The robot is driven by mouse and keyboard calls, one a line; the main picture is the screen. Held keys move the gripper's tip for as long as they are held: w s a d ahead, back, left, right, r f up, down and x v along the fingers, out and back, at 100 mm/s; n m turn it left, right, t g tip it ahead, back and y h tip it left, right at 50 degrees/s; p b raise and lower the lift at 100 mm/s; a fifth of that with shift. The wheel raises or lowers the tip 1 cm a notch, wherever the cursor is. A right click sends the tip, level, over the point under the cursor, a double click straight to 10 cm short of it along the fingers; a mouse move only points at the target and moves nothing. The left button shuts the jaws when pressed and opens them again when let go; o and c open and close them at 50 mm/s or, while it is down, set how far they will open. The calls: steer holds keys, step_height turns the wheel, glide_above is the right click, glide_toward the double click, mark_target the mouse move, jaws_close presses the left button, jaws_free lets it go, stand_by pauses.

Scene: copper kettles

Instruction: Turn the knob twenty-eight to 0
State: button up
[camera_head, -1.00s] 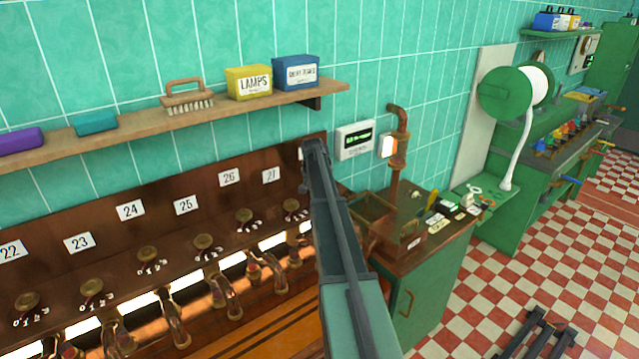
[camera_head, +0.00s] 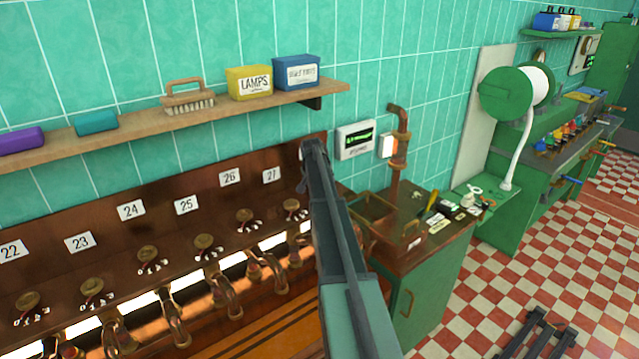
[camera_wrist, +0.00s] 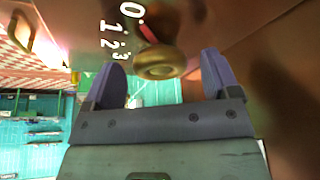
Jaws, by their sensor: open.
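In the wrist view a round brass knob (camera_wrist: 160,62) sits on the copper panel, with white marks 0, 1, 2 and 3 beside it. Its red pointer (camera_wrist: 148,33) points toward the 0. My gripper (camera_wrist: 161,75) is open, with one purple-grey finger on each side of the knob. I cannot tell whether either finger touches it. In the head view my arm covers the panel right of label 27 (camera_head: 271,176), so knob twenty-eight and its label are hidden there.
Other brass knobs, such as the one under 27 (camera_head: 291,208), line the panel above copper taps. A wooden shelf (camera_head: 140,124) with boxes and a brush runs above. A wall display (camera_head: 355,140) and a copper pipe (camera_head: 399,150) stand to the right.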

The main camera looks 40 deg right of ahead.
steer(key=p+v, duration=1)
steer(key=shift+r, duration=0.4)
steer(key=shift+s+a, duration=0.1)
steer(key=shift+a, duration=0.05)
steer(key=s+a+f+n+y+b, duration=0.1)
steer(key=s+a+f+n+b, duration=0.3)
steer(key=s+a, duration=0.6)
steer(key=s+a+f+n+g+y+b, duration=0.1)
steer(key=s+a+f+n+b, duration=0.2)
steer(key=a, duration=1.6)
steer(key=s+a+f+n+g+y+b, duration=0.1)
steer(key=s+a+f+n+b, duration=0.3)
steer(key=s+a+f+b, duration=0.5)
steer(key=shift+s+a+f+n+y+b, duration=0.35)
steer(key=shift+s+a+f, duration=0.6)
steer(key=shift+s+a, duration=2.8)
